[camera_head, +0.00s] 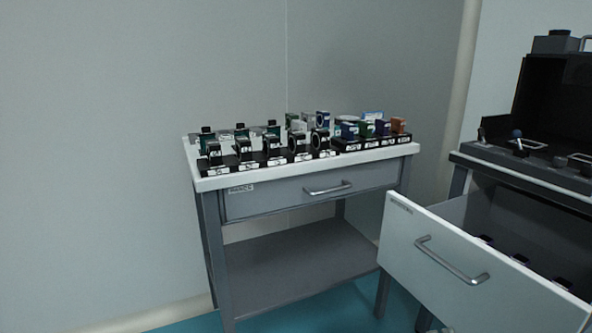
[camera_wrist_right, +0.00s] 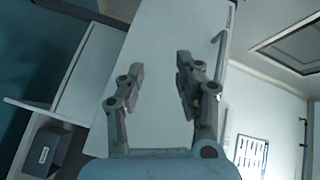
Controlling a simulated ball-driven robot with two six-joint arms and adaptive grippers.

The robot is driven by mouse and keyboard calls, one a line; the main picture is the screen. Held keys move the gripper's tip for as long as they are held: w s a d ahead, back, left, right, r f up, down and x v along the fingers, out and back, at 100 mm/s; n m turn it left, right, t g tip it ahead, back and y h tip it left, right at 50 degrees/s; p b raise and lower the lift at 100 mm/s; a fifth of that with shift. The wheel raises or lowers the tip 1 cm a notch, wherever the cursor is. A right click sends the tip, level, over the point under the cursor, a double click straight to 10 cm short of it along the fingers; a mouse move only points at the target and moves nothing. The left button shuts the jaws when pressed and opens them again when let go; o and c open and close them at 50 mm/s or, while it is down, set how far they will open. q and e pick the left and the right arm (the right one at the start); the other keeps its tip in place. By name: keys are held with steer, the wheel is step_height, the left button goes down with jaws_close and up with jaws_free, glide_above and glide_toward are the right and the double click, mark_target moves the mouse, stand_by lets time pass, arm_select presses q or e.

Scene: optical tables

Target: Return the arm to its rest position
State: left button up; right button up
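My right gripper (camera_wrist_right: 160,75) shows in the right wrist view with its two fingers apart and nothing between them. Behind the fingers is a pale flat panel (camera_wrist_right: 160,115) with a bar handle (camera_wrist_right: 217,55) at its right edge. I cannot tell whether the fingers touch it; they appear apart from it. My left gripper is in no frame.
A small table (camera_head: 300,175) with a shut drawer (camera_head: 310,192) carries several labelled optical mounts (camera_head: 270,150). At the right, a drawer (camera_head: 440,265) with a metal handle (camera_head: 450,262) stands pulled open under a dark bench (camera_head: 530,165). Teal floor (camera_head: 350,315) shows between them.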

steer(key=s+d+f+n+g+y+p, duration=0.15)
steer(key=s+f+n+g+y, duration=0.5)
steer(key=s+f, duration=1.4)
steer(key=s+d+f+n+g+h, duration=0.1)
steer(key=s+f+n+g, duration=0.1)
steer(key=s, duration=0.6)
steer(key=s+d+f+n+g+h+p, duration=0.1)
steer(key=s+f+n+g, duration=0.2)
steer(key=s, duration=0.5)
steer(key=s+d+f+n+g+h, duration=0.1)
steer(key=s+f+n+g, duration=0.2)
steer(key=s, duration=0.5)
steer(key=shift+f+n+g, duration=0.15)
steer(key=shift+n+g, duration=0.6)
steer(key=shift+n, duration=0.5)
